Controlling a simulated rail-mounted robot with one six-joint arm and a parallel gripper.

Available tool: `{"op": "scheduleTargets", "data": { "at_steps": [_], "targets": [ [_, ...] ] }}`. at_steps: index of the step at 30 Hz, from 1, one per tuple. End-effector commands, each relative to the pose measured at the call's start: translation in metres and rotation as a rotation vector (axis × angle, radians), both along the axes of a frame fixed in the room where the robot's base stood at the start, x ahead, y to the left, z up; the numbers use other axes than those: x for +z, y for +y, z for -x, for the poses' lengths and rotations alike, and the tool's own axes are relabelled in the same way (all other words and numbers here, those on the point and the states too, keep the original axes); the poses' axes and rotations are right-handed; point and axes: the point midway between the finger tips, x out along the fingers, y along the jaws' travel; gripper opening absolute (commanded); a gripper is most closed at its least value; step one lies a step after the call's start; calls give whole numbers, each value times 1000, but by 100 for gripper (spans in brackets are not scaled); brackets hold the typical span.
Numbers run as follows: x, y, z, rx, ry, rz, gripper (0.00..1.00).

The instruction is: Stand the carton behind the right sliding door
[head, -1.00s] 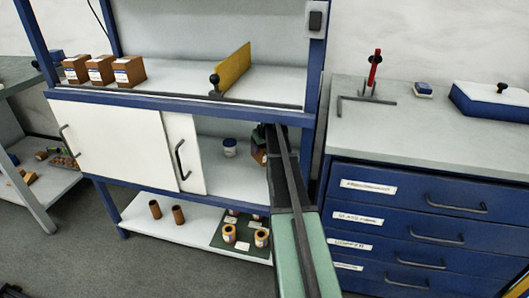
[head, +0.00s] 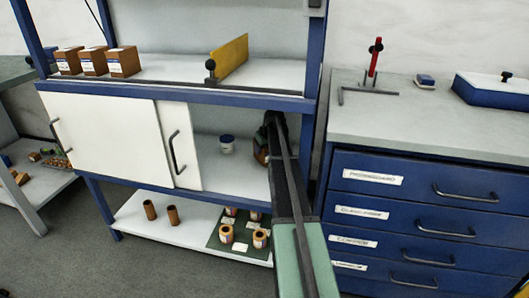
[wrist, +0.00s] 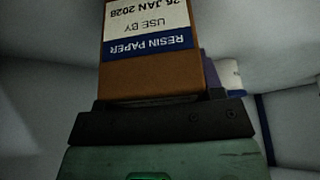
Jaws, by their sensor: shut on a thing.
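A brown carton (wrist: 150,75) with a white and blue "RESIN PAPER" label fills the upper middle of the wrist view, its print upside down. My gripper (wrist: 160,103) is shut on it. In the head view my gripper (head: 271,128) reaches into the open right part of the cabinet, and only a brown sliver of the carton (head: 261,152) shows beside it. I cannot tell whether the carton touches the cabinet floor. The right sliding door (head: 182,147), white with a dark handle, is slid left, partly overlapping the left door (head: 105,135).
A white jar with a blue lid (head: 227,144) stands inside the cabinet, left of my gripper. The cabinet floor (head: 222,180) around it is clear. A blue post (head: 318,110) is close on the right. Three brown cartons (head: 94,62) and a yellow panel (head: 231,60) are on the shelf above.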

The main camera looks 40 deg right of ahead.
Motion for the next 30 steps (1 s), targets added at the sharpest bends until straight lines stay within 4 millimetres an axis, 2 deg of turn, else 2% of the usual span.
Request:
{"op": "scheduleTargets", "data": {
  "at_steps": [6, 7, 11, 20, 23, 30],
  "targets": [
    [-4, 0, 0, 0, 0, 0, 28],
    [-2, 0, 0, 0, 0, 0, 66],
    [-2, 0, 0, 0, 0, 0, 86],
    [1, 0, 0, 0, 0, 0, 87],
    [13, 1, 3, 0, 0, 0, 87],
    [63, 3, 22, 0, 0, 0, 87]
  ]
}}
